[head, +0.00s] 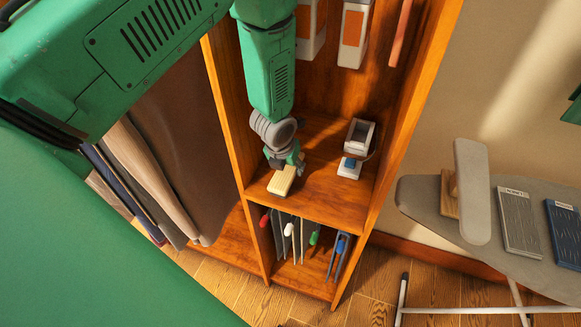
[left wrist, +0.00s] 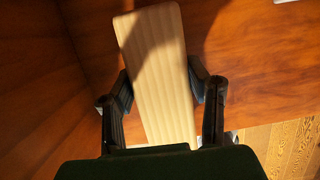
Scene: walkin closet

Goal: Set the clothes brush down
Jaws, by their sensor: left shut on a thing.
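The clothes brush (head: 282,181) has a pale wooden back and is held over the front part of the wooden shelf (head: 318,188). My left gripper (head: 289,166) is shut on it. In the left wrist view the brush (left wrist: 155,60) is a long, light, striped-grain block lying between the two dark fingers of the left gripper (left wrist: 162,100), one on each side. Its bristles are hidden. I cannot tell whether its underside touches the shelf. My right gripper is not in view.
A grey-and-white holder (head: 359,137) with a blue item stands at the shelf's right. Below, a compartment holds several hangers (head: 299,238). Clothes (head: 170,150) hang at left. At right, an ironing board (head: 425,195) carries a grey padded board (head: 470,190) and two flat packs (head: 517,222). The middle of the shelf is clear.

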